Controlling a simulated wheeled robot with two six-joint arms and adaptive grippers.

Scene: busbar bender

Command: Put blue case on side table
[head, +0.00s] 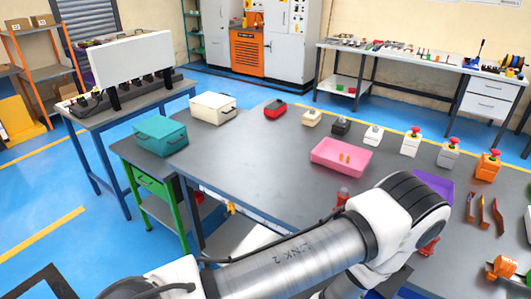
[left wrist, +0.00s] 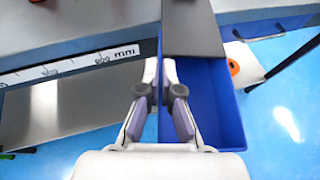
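A teal-blue case (head: 160,136) sits closed on the grey top of a small side table with a green frame (head: 147,184), at the left of the head view. The head view does not show my left gripper. My right gripper is not in view.
A cream case (head: 213,108) stands near the teal one. The large grey table (head: 255,165) bears a pink tray (head: 341,158), a purple tray (head: 434,186) and several push-button boxes. A bench with a white panel (head: 117,58) is behind left. Blue floor is open at the left.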

